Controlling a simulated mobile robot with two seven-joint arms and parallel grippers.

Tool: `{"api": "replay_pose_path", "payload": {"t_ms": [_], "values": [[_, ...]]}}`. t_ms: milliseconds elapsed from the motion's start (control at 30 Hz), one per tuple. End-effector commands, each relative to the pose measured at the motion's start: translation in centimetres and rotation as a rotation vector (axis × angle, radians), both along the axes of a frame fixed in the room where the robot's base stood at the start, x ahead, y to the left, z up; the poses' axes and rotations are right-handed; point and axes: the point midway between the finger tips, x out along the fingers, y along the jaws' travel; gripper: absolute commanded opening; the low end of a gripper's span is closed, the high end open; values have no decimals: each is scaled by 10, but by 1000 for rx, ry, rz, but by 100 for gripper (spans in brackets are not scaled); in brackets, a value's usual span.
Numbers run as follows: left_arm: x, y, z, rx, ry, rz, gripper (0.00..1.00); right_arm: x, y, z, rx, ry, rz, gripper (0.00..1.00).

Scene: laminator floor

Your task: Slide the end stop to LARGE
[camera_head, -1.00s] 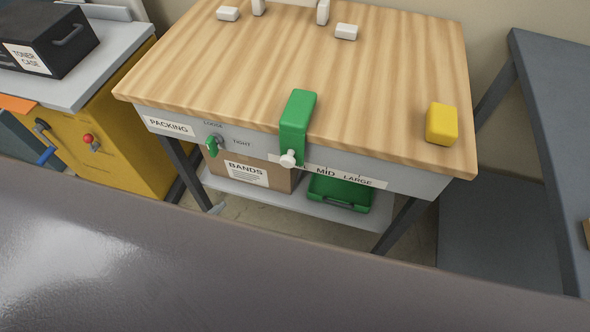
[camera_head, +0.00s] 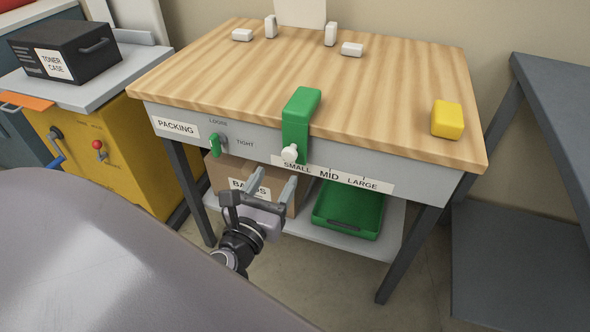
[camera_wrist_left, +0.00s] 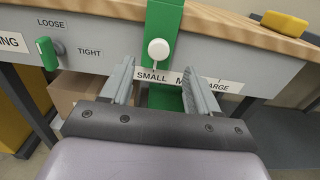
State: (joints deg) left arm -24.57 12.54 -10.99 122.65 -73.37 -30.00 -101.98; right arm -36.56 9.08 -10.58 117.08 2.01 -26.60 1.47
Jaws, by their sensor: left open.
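The green end stop (camera_head: 302,118) hangs over the front edge of the wooden packing table, with a white knob (camera_head: 290,153) at its lower end. The knob is at the SMALL end of the label strip (camera_head: 330,174), which reads SMALL, MID, LARGE. My left gripper (camera_head: 273,192) is open and empty, below and in front of the knob. In the left wrist view the end stop (camera_wrist_left: 163,28) and knob (camera_wrist_left: 158,50) show beyond and between the two fingers (camera_wrist_left: 157,80), apart from them. My right gripper is not in view.
A green LOOSE/TIGHT lever (camera_head: 218,148) is left on the table front. A yellow block (camera_head: 447,119) sits at the tabletop's right (camera_head: 390,100). Below are the BANDS box (camera_head: 226,170) and a green case (camera_head: 348,208) on a shelf. A grey table (camera_head: 530,110) stands at the right.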

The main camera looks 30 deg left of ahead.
Motion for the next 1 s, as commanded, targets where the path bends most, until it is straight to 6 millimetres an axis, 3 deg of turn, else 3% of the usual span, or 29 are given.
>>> {"api": "replay_pose_path", "payload": {"t_ms": [500, 933, 1000], "values": [[58, 14, 0, -5, 1, 0, 60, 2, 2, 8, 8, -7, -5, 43], [66, 16, 0, -6, 3, 0, 60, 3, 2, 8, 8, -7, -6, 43], [65, 16, 0, -7, 2, 0, 38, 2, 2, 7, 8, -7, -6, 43]]}}
